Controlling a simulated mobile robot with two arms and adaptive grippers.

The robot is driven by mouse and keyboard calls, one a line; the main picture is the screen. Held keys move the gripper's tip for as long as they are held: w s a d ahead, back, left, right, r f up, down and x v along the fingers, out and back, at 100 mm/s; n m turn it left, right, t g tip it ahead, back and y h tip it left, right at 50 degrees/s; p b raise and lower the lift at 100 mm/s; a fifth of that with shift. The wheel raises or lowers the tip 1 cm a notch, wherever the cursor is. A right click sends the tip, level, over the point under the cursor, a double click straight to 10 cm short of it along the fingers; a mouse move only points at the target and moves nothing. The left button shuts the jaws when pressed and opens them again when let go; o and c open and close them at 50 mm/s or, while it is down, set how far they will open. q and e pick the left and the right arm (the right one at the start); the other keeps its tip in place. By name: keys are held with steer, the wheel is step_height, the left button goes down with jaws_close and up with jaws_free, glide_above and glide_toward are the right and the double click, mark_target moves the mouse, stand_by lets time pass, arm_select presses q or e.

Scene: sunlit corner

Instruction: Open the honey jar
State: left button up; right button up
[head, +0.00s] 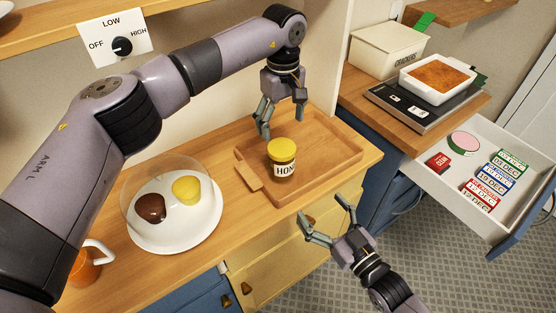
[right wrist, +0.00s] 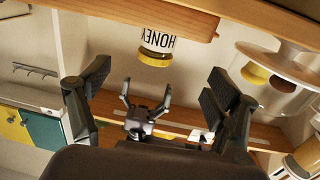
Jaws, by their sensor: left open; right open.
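The honey jar (head: 284,169) stands upright with its yellow lid (head: 282,149) on, in the wooden tray (head: 335,161) on the counter. In the right wrist view the jar (right wrist: 158,40) appears upside down, lid (right wrist: 155,59) downward. My left gripper (head: 280,118) is open and empty, pointing down just behind and above the jar; it also shows in the right wrist view (right wrist: 145,98). My right gripper (head: 320,206) is open and empty in front of the counter edge, fingers towards the jar. Neither gripper touches the jar.
Left of the tray is a white plate (head: 175,238) with a brown and a yellow item under a clear dome. An orange mug (head: 84,266) stands at front left. An open drawer (head: 476,222) with small boxes juts out at right. A scale (head: 418,108) bears a filled dish (head: 412,87).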

mark_target(289, 170)
steer(key=x, duration=1.6)
steer(key=shift+w+a, duration=0.2)
steer(key=shift+w, duration=0.05)
steer(key=shift+c, duration=0.2)
steer(key=c, duration=1.9)
arm_select(q)
steer(key=m, duration=0.4)
steer(key=shift+f, duration=0.1)
arm_select(e)
jaws_close()
arm_select(q)
steer(key=shift+f+m, duration=0.3)
steer(key=shift+f, duration=0.3)
step_height(289, 170, down, 7)
steer(key=shift+r, duration=0.1)
